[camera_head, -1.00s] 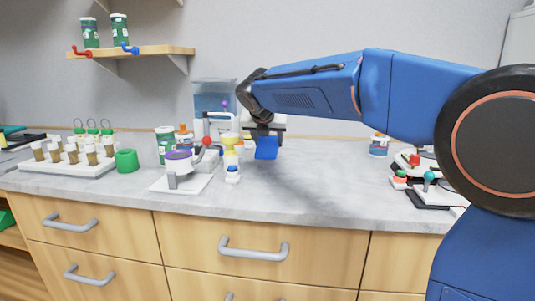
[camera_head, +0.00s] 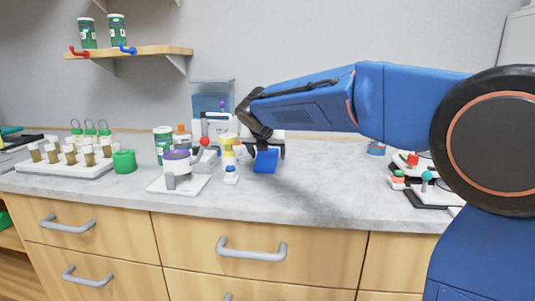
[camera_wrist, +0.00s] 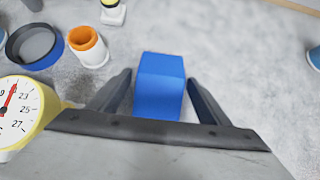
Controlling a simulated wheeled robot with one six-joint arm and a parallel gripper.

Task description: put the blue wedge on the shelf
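The blue wedge (camera_head: 266,160) is on the grey counter, as far as I can tell resting on its surface. In the wrist view the wedge (camera_wrist: 158,88) lies between the two dark fingers of my gripper (camera_wrist: 160,95), with a narrow gap on each side. My gripper (camera_head: 266,150) is over the wedge and open around it. The wooden shelf (camera_head: 150,52) is on the wall at the upper left. It carries two green containers (camera_head: 88,33) and red and blue hooks.
A tube rack (camera_head: 65,168) and green cup (camera_head: 124,161) are farther left.

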